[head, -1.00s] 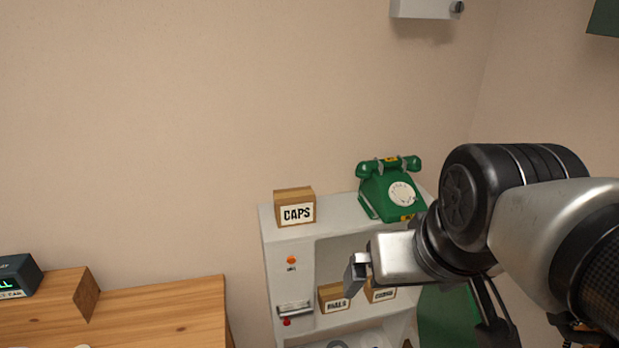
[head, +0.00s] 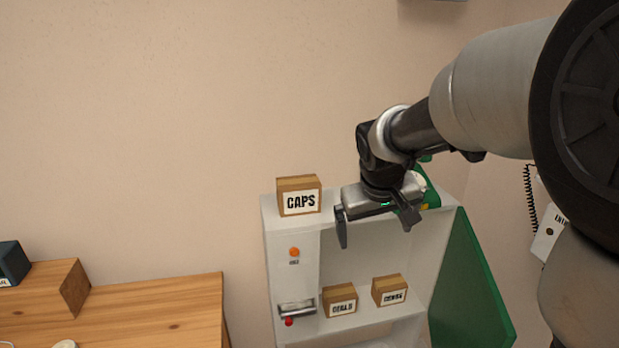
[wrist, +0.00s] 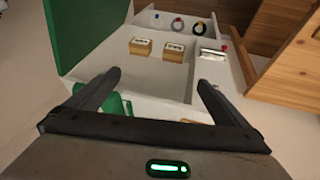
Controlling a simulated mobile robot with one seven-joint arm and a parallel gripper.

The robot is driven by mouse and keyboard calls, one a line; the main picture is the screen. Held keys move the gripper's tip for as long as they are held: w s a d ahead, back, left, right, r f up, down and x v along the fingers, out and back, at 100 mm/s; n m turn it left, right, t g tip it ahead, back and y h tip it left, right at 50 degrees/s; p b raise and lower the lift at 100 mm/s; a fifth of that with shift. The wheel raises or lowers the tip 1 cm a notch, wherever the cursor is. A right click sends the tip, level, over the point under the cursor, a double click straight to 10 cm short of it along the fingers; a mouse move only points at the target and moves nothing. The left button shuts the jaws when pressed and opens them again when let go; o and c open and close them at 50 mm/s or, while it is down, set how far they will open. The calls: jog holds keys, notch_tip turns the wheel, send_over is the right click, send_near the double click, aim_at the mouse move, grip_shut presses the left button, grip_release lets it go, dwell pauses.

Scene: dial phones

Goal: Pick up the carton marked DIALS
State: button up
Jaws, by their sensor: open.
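The DIALS carton (head: 341,301) is a small brown box with a white label, upright on the inner shelf of the white cabinet (head: 291,262), near the metal handle on the left. In the wrist view it appears to be the right one of two cartons (wrist: 174,52), upside down. My gripper (head: 376,222) is open and empty, above and to the right of the DIALS carton, in front of the cabinet top. In the wrist view both fingers (wrist: 160,88) are spread apart, with nothing between them.
Another carton (head: 389,291) stands just right of the DIALS one. The CAPS carton (head: 299,197) sits on top. A green phone (head: 432,192) there is mostly hidden by my arm. The green door (head: 470,285) hangs open on the right. A wooden desk (head: 150,305) stands left.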

jog(key=w+f+y+b, duration=0.1)
jog(key=w+f+b, duration=0.2)
jog(key=w+f, duration=0.45)
jog(key=w+f+b, duration=0.3)
jog(key=w+f, duration=0.1)
jog(key=f, duration=0.7)
jog(key=y+b, duration=0.1)
jog(key=b, duration=0.4)
send_near(340, 292)
jog(key=x, duration=0.4)
jog(key=shift+s+f, duration=0.25)
jog(key=shift+f, duration=0.3)
jog(key=shift+w+b+x, duration=0.15)
jog(key=shift+b+x, duration=0.25)
jog(key=shift+x, duration=1.15)
jog(key=shift+w+b+x, duration=0.1)
jog(key=shift+b+x, duration=0.25)
jog(key=shift+x, duration=1.2)
jog(key=shift+r, duration=0.1)
jog(key=c, duration=0.9)
jog(key=shift+r, duration=0.1)
jog(key=shift+c, duration=1.3)
jog(key=shift+r, duration=0.1)
